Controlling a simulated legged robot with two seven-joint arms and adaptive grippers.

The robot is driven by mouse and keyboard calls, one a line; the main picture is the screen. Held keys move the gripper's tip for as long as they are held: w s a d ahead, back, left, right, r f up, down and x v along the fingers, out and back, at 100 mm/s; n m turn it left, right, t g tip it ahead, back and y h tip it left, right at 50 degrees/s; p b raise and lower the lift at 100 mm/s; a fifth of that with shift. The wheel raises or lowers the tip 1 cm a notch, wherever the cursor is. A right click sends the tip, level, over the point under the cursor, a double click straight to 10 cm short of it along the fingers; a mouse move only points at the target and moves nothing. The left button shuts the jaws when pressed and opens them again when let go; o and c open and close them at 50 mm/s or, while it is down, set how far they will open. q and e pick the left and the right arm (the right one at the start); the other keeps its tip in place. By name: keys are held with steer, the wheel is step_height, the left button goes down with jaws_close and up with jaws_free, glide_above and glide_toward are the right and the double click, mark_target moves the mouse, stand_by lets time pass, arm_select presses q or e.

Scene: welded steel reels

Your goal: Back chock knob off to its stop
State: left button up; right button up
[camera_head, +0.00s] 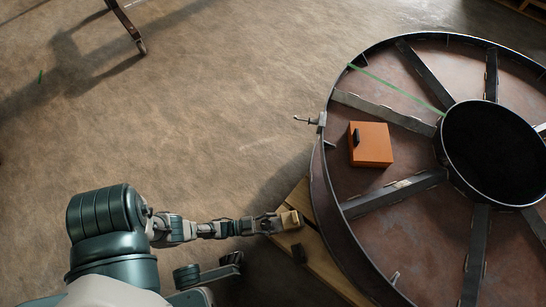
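My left gripper (272,223) reaches in from the left, beside the rim of the large steel reel (319,190). Its fingertips are at a small tan block (290,219) at the reel's edge. The fingers are too small to tell whether they touch or grip it. A dark block (299,254) sits just below, on the wooden timber. I cannot make out a chock knob for certain. A small T-shaped handle (305,120) sticks out from a clamp on the reel's rim, well above the gripper and apart from it. I cannot make out my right gripper.
An orange box (371,145) with a black handle lies inside the reel between spokes. A green strip (400,88) crosses a reel panel. Wooden timber (325,262) lies beneath the reel's edge. A stand leg (127,25) is at top left. The floor between is clear.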

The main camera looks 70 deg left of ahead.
arm_select(q)
steer(key=shift+a+f, duration=0.15)
steer(key=shift+a, duration=0.1)
steer(key=shift+d, duration=0.4)
steer(key=c, duration=1)
steer(key=shift+a, duration=0.2)
steer(key=shift+o, duration=0.3)
steer(key=shift+s, duration=0.15)
steer(key=o, duration=0.9)
steer(key=shift+o, duration=0.2)
steer(key=v, duration=1.2)
steer(key=o, duration=0.3)
